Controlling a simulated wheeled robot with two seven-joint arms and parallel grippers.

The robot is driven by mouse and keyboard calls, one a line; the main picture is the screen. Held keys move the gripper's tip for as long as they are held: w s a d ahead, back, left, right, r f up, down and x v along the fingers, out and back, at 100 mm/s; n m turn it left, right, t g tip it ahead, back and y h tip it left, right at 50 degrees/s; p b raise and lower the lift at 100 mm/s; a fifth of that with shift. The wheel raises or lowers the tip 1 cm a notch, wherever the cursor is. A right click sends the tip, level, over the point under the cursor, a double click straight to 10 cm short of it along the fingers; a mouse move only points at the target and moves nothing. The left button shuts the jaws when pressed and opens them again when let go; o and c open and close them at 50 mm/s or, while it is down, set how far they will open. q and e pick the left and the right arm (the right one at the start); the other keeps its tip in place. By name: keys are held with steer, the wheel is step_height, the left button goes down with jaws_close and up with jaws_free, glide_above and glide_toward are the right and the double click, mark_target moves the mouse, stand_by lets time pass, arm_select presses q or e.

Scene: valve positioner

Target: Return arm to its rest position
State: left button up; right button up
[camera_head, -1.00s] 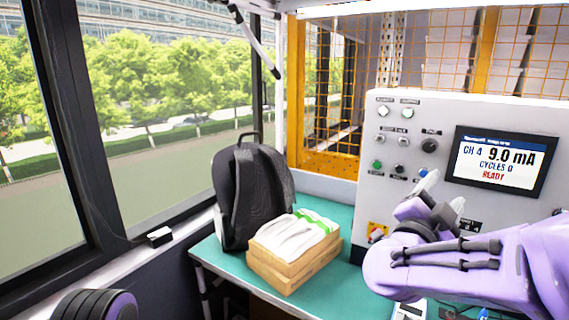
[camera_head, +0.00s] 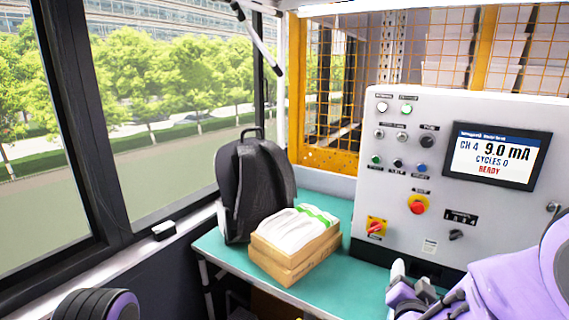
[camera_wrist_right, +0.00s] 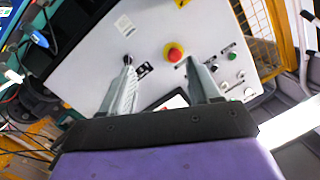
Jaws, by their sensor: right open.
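My right gripper (camera_head: 408,278) is at the lower right of the head view, in front of the lower part of the control panel (camera_head: 384,210). In the right wrist view its two fingers (camera_wrist_right: 160,88) stand apart with nothing between them. That view faces the panel, with the red emergency button (camera_wrist_right: 174,53) beyond the fingers. The purple right arm (camera_head: 510,285) reaches in from the right edge. My left gripper is not in view; a dark rounded part of mine (camera_head: 95,305) shows at the lower left.
The panel screen (camera_head: 497,156) reads CH 4, 9.0 mA, CYCLES 0, READY. A black backpack (camera_head: 255,188) and cardboard box (camera_head: 290,262) with white packets stand on the teal table (camera_head: 350,240). Orange mesh fencing (camera_head: 325,90) stands behind. Cables (camera_wrist_right: 40,25) show in the wrist view.

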steer(key=s+f+n+g+y, duration=0.1)
steer(key=s+f+g, duration=0.15)
steer(key=f, duration=0.45)
steer(key=s+f+n+g+y, duration=0.1)
steer(key=s+f, duration=0.2)
steer(key=f, duration=0.4)
steer(key=s+d+f+g, duration=0.1)
steer(key=s+f+g, duration=0.3)
steer(key=s+f, duration=0.6)
steer(key=s+d+f+n+g+y, duration=0.1)
steer(key=s+f+g, duration=0.3)
steer(key=s+f, duration=0.6)
steer(key=s, duration=0.7)
steer(key=shift+s+f, duration=0.15)
steer(key=shift+s, duration=0.15)
steer(key=shift+d+g, duration=0.15)
steer(key=shift+g, duration=0.1)
